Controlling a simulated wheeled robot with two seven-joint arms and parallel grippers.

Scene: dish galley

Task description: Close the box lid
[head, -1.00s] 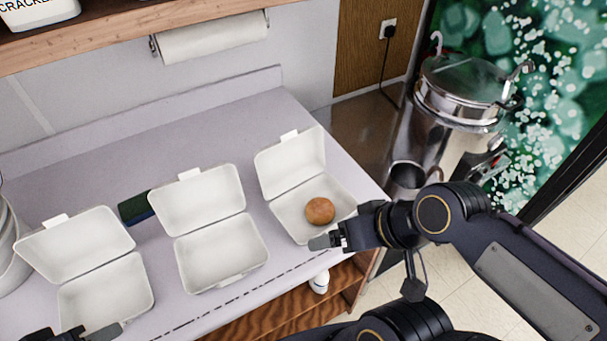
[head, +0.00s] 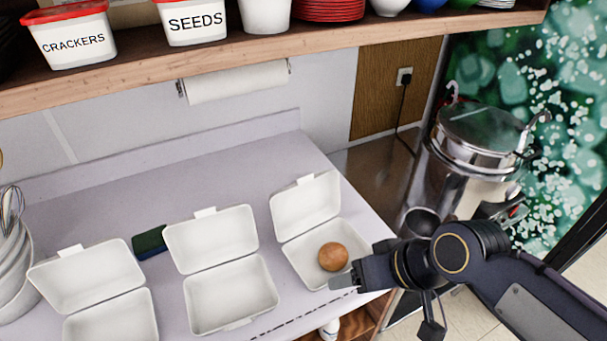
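Three white clamshell boxes stand open on the counter, lids tilted up at the back. The right box (head: 300,259) holds a round brown bun (head: 333,257), and its lid (head: 306,208) is raised. The middle box (head: 231,296) and the left box (head: 112,317) are empty, with their lids (head: 211,240) (head: 87,277) up. My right gripper (head: 343,283) is at the front right edge of the right box, close to the bun. Its fingers are seen side-on, so their opening is unclear. My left gripper is out of view.
A dark green sponge (head: 150,242) lies behind the left and middle boxes. A bowl stack (head: 14,262) stands at the far left. A shelf (head: 240,60) with labelled tubs overhangs the back. A large steel pot (head: 470,150) stands right of the counter.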

